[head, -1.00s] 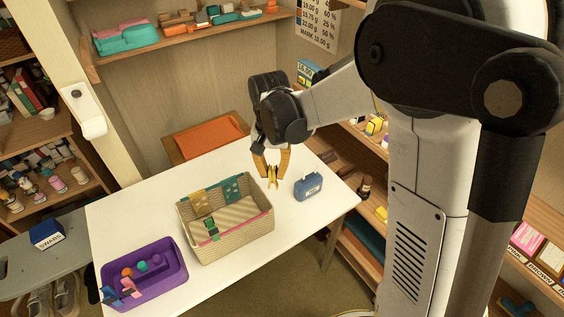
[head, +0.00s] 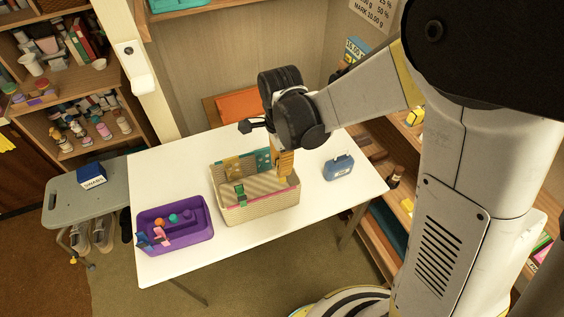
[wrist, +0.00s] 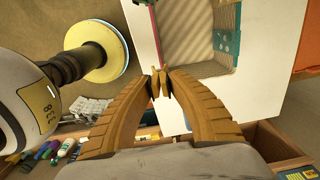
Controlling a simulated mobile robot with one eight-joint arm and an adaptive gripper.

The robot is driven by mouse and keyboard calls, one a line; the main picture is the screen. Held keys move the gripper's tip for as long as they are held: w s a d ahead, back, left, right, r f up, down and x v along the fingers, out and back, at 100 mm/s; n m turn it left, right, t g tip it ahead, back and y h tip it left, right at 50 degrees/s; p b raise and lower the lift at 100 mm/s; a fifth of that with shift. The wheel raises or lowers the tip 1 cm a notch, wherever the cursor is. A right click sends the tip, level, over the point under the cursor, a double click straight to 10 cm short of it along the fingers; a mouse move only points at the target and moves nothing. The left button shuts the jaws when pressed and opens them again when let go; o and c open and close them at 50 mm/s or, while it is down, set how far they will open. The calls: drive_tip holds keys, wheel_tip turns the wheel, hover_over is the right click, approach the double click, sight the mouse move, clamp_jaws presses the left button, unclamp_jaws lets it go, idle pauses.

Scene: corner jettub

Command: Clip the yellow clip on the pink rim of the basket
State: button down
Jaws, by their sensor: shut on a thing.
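The beige woven basket (head: 262,212) stands on the white table, with a pink rim (head: 272,199) along its near side. My gripper (head: 284,176) is over the basket's right end, fingers pointing down. In the wrist view, my gripper (wrist: 160,76) is shut on the small yellow clip (wrist: 159,86) at its fingertips. The pink rim (wrist: 154,35) runs just beyond the fingertips there. Whether the clip touches the rim cannot be told. The clip is not distinct in the head view.
A purple tray (head: 178,243) with small coloured items stands left of the basket. A blue box with a handle (head: 339,168) stands to its right.

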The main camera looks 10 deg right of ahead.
sight(281, 180)
drive_tip(key=shift+f+b, duration=3.45)
drive_tip(key=shift+f, duration=0.45)
drive_tip(key=c, duration=1.2)
unclamp_jaws()
drive_tip(key=shift+c, duration=0.2)
drive_tip(key=shift+r, duration=0.15)
wheel_tip(281, 180, up, 12)
drive_tip(key=s+d+r+n+t, duration=0.2)
drive_tip(key=s+d+n+t, duration=0.1)
drive_tip(key=s+d+n, duration=0.2)
drive_tip(key=s+d+r+n+t, duration=0.2)
drive_tip(key=s+d+n+t, duration=0.2)
drive_tip(key=d+n, duration=0.4)
drive_tip(key=shift+s+d+r+n, duration=0.3)
drive_tip(key=shift+s+n, duration=0.6)
drive_tip(key=shift+n, duration=0.2)
